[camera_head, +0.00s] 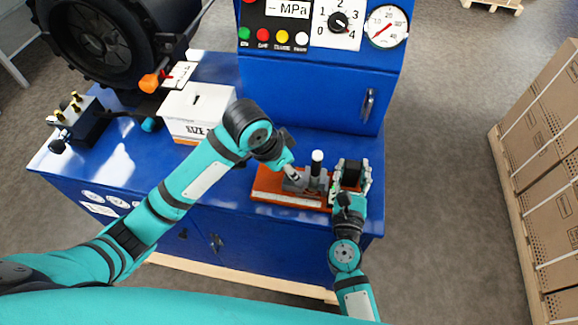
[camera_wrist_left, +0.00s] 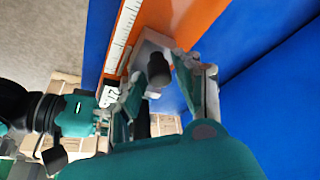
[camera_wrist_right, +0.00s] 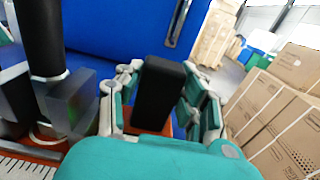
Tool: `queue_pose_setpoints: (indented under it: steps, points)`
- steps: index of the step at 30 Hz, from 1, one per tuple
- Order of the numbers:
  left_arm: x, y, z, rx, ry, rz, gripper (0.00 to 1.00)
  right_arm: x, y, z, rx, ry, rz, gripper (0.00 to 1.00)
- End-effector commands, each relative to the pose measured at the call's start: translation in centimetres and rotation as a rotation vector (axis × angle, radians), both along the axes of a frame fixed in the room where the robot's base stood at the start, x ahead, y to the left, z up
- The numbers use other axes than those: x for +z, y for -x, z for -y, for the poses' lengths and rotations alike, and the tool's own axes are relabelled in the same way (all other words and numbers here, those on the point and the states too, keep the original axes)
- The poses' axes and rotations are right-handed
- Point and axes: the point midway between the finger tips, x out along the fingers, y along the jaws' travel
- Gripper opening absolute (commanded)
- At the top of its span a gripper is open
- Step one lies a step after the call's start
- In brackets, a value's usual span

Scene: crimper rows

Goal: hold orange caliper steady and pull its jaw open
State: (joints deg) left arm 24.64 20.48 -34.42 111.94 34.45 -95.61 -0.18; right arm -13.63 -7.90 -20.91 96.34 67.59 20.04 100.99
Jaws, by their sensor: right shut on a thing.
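The orange caliper (camera_head: 285,197) lies flat on the blue bench, with a white ruler scale along its front edge. Its grey sliding jaw (camera_wrist_left: 150,48) carries a dark knob (camera_wrist_left: 158,70). My left gripper (camera_head: 291,176) is at this jaw; its fingers are apart on either side of the knob, and I see no clear grip. A black block (camera_wrist_right: 160,92) stands at the caliper's right end. My right gripper (camera_head: 350,186) is shut on this block, with fingers on both sides of it. In the right wrist view, a dark post and a grey block stand left of that gripper.
A white box (camera_head: 197,108) stands on the bench left of the caliper. A black device with brass fittings (camera_head: 75,115) is farther left. The blue panel with gauges (camera_head: 320,75) rises behind. Cardboard boxes (camera_head: 545,150) stand on a pallet at right, beyond clear floor.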

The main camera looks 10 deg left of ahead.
Motion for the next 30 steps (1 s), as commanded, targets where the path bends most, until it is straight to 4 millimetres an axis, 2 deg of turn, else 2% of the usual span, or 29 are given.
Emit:
queue_pose_setpoints:
  steps: [10,18,27,30]
  points:
    - [-0.4,-0.1,0.1,0.000,0.001,0.001,0.33,0.0,0.0,0.0,0.000,0.000,0.000,0.00]
    - [-0.4,-0.1,0.1,0.000,0.001,0.001,0.00,0.0,0.0,0.0,0.000,0.000,0.000,0.00]
    - [-0.3,-0.1,0.0,0.001,0.000,0.001,0.00,0.0,0.0,0.0,0.000,0.000,0.000,0.00]
    - [-0.4,-0.2,-0.9,0.003,-0.001,0.001,0.00,0.0,0.0,0.0,0.000,0.000,0.000,0.00]
